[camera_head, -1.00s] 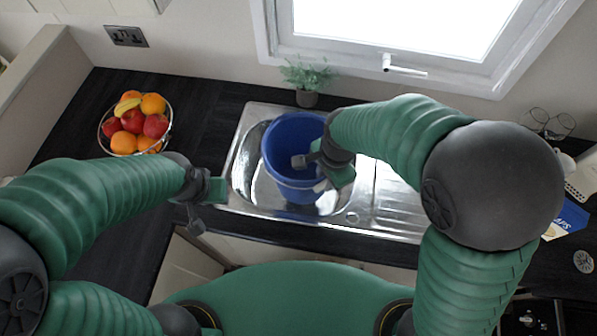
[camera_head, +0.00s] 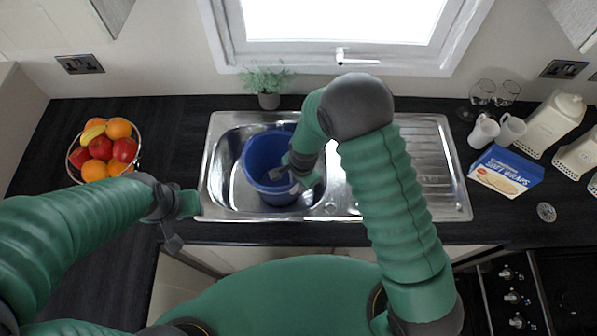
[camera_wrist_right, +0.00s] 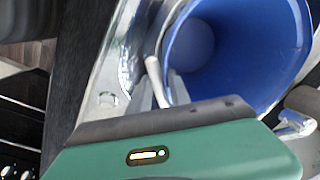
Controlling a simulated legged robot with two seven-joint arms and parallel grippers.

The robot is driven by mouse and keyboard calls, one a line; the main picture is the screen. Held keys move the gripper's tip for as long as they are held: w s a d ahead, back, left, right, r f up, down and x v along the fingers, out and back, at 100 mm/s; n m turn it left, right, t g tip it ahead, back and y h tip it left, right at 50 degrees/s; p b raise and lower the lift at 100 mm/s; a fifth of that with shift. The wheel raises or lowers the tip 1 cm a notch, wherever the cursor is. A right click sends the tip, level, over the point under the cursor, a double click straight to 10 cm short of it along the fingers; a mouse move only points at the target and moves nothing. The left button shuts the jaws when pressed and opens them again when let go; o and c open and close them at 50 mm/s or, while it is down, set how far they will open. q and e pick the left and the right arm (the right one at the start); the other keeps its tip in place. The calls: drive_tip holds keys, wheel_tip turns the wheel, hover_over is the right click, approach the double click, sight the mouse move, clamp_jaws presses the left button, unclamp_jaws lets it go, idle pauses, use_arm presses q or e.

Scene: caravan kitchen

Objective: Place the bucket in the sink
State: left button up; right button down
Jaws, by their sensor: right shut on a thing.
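The blue bucket (camera_head: 262,152) is in the left basin of the steel sink (camera_head: 222,190), roughly upright with its opening up. I cannot tell whether its base touches the basin floor. My right gripper (camera_head: 280,174) is shut on the bucket at its near right side. In the right wrist view the bucket's open mouth (camera_wrist_right: 240,50) lies just beyond the fingers (camera_wrist_right: 165,92), beside a pale strip that looks like its handle. My left gripper (camera_head: 178,222) is apart from the bucket, over the counter's front edge left of the sink; its jaw opening is unclear.
A fruit bowl (camera_head: 74,160) stands on the dark counter (camera_head: 168,130) at left. A potted plant (camera_head: 268,99) is behind the sink. The drainboard (camera_head: 425,150) is clear.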

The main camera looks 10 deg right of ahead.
drive_tip(key=w, duration=0.1)
drive_tip(key=w+f+p, duration=0.1)
drive_tip(key=w, duration=0.1)
drive_tip(key=shift+w+d+f, duration=0.2)
drive_tip(key=shift+d, duration=0.15)
drive_tip(key=c, duration=1.2)
unclamp_jaws()
drive_tip(key=shift+s+d+r, duration=0.1)
drive_tip(key=shift+s, duration=0.05)
